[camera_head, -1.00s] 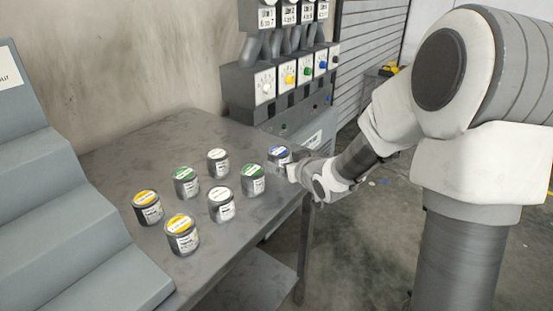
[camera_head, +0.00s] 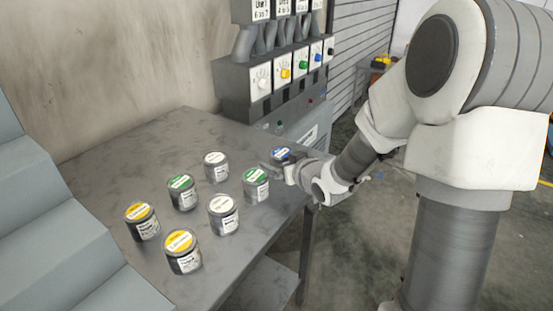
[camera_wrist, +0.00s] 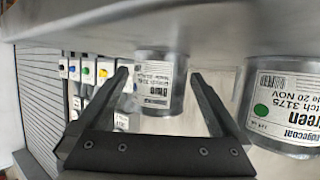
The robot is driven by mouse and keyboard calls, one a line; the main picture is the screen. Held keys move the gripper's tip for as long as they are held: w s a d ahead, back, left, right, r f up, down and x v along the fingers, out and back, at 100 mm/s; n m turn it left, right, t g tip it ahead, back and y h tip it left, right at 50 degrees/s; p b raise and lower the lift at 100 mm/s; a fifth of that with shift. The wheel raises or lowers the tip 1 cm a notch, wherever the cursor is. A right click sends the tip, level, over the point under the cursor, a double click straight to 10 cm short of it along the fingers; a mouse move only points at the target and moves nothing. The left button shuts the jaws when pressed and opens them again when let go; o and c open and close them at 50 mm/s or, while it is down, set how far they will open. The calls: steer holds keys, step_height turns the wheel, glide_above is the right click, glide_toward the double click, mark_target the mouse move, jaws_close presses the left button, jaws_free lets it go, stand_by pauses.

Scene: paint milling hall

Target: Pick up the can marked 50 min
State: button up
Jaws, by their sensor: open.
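Several small grey cans stand on the grey table: two yellow-lidded cans (camera_head: 184,252) in front, green-lidded cans (camera_head: 256,186) and white-lidded cans (camera_head: 223,215) behind, and a blue-lidded can (camera_head: 280,154) at the far right. My gripper (camera_head: 270,166) is low over the table's right side, overlapping the lower part of the blue-lidded can. In the wrist view my gripper (camera_wrist: 158,78) is open, with a white-labelled can (camera_wrist: 158,85) showing between its fingers; its lid colour is hidden. A green-marked can (camera_wrist: 283,105) is to the right. No "50 min" mark is readable.
The grey table (camera_head: 120,155) has free room at its back left. A dispenser with coloured knobs (camera_head: 285,80) stands behind the table. Grey steps (camera_head: 50,230) are at the left. The green-marked can is close beside my right finger in the wrist view.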

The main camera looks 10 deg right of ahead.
steer(key=shift+w+f, duration=0.1)
steer(key=shift+w, duration=0.1)
steer(key=c, duration=1.5)
